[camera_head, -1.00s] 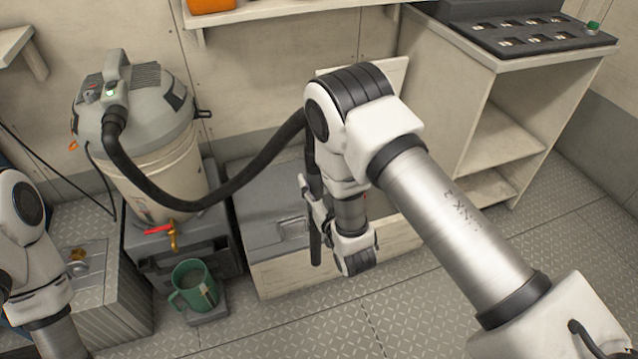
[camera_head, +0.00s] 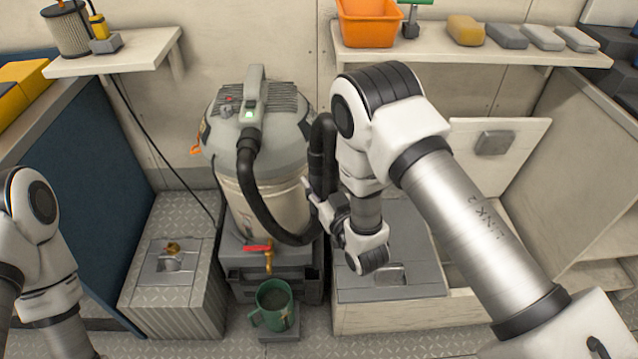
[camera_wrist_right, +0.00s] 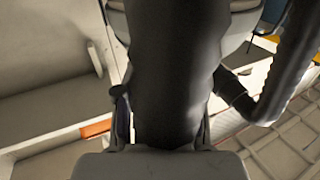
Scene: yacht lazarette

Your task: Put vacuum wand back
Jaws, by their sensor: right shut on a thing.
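The vacuum (camera_head: 283,135) is a grey-topped canister with a pale drum. It stands on a dark grey box at centre left in the head view. Its black hose (camera_head: 250,185) droops from the front of the top and loops to the right. The black vacuum wand (camera_head: 322,150) is upright at the canister's right side. My right gripper (camera_head: 328,212) is shut on it. In the right wrist view the wand (camera_wrist_right: 175,70) fills the middle, between the fingers of the gripper (camera_wrist_right: 165,135). Only links of my left arm show at the left edge. Its gripper is out of view.
A green mug (camera_head: 272,306) stands below a red-handled brass tap (camera_head: 262,252). A grey-lidded locker (camera_head: 400,292) lies right of the vacuum. A shelf (camera_head: 470,50) above holds an orange bin (camera_head: 368,22). A ribbed metal box (camera_head: 175,300) is at left.

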